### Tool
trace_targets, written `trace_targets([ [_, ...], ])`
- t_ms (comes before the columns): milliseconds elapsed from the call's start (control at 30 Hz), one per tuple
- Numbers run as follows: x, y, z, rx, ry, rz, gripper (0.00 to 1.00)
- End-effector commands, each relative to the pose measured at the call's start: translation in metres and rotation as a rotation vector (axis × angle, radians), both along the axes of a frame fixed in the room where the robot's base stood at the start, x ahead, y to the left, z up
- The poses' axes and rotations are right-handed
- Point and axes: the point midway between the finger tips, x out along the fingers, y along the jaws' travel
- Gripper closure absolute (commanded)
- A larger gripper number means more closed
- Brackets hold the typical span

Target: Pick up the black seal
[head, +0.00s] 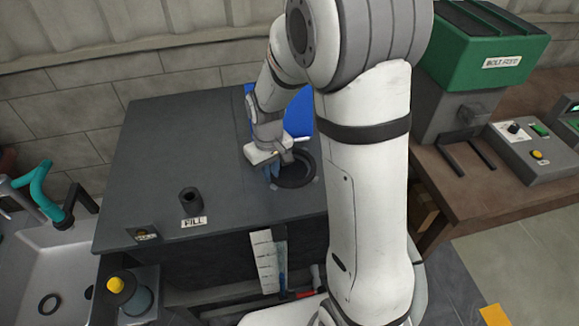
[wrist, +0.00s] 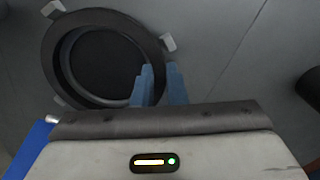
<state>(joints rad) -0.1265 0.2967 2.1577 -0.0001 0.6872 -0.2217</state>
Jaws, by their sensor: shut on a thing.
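The black seal (head: 309,168) is a dark ring lying flat on the dark grey cabinet top, partly hidden by my arm. In the wrist view the black seal (wrist: 50,58) fills the upper left, with several light clips around it. My gripper (head: 272,172) is at the ring's left side in the head view. In the wrist view the blue fingers of my gripper (wrist: 159,73) are shut on the ring's lower right wall, one finger on each side. I cannot tell any gap between the ring and the surface.
A blue panel (head: 298,108) stands behind the ring. A short black post (head: 190,201) rises by the FILL label. A smaller dark ring (head: 47,303) lies in the grey sink at left. The green bolt feeder (head: 482,45) stands at right.

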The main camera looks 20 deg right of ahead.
Motion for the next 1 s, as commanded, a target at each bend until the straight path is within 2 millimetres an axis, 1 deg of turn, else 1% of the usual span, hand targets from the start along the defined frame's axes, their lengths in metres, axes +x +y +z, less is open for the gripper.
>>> trace_targets([
  [167, 0.000, 0.000, 0.002, 0.000, -0.001, 0.000, 1.00],
  [267, 0.001, 0.000, 0.011, 0.000, -0.004, 0.000, 1.00],
  [367, 0.001, 0.000, 0.029, 0.001, -0.006, 0.000, 1.00],
  [500, 0.001, 0.000, 0.058, 0.001, -0.007, 0.000, 1.00],
  [600, 0.001, 0.000, 0.076, 0.001, -0.006, 0.000, 1.00],
  [700, 0.001, 0.000, 0.090, 0.000, -0.004, 0.000, 1.00],
  [833, 0.000, 0.000, 0.099, 0.000, 0.000, 0.000, 1.00],
  [1000, 0.000, 0.000, 0.100, 0.000, 0.001, 0.000, 1.00],
])
